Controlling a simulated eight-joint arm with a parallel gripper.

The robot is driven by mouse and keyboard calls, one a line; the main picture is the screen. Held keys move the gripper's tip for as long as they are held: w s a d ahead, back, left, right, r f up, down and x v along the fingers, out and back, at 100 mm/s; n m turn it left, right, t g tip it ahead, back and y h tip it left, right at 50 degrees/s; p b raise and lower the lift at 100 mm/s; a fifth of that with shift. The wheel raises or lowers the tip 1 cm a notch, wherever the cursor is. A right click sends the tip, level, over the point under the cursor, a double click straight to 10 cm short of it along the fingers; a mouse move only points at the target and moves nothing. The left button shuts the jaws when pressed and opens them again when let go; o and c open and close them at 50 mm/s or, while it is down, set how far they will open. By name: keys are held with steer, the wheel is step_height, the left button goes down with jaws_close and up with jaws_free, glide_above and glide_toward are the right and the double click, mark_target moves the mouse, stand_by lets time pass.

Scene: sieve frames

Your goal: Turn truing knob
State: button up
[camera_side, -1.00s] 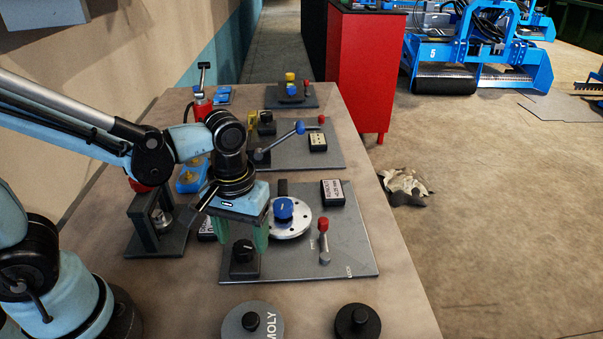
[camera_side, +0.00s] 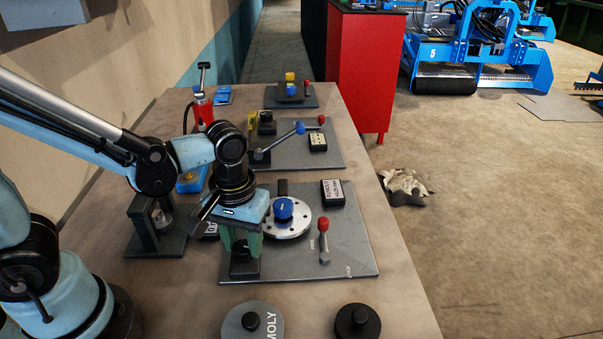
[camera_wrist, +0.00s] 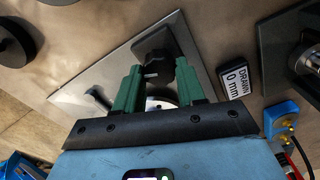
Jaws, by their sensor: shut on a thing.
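The black truing knob (camera_side: 241,268) stands on a dark block at the near left of the grey plate (camera_side: 300,270). My gripper (camera_side: 241,246) points down over it, its green fingers closed on the knob's sides and hiding much of it. In the wrist view the knob (camera_wrist: 157,64) sits between the two fingers, with a pale mark on it. A round metal disc (camera_side: 290,224) with a blue hub (camera_side: 283,208) is right behind my gripper, partly covered by it.
A red-topped lever (camera_side: 324,240) and a runout display (camera_side: 332,193) are on the plate's right. A display reading "DRAWN 0 mm" (camera_wrist: 235,75) lies beside the plate. A black press stand (camera_side: 150,232) is left. Two round weights (camera_side: 357,323) are at the front.

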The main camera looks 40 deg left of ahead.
steer(key=shift+m, duration=0.4)
steer(key=m, duration=0.6)
steer(key=shift+d+m, duration=0.1)
steer(key=shift+m, duration=0.2)
steer(key=m, duration=0.3)
steer(key=shift+m, duration=2.1)
steer(key=o, duration=1.1)
steer(key=shift+c, duration=0.2)
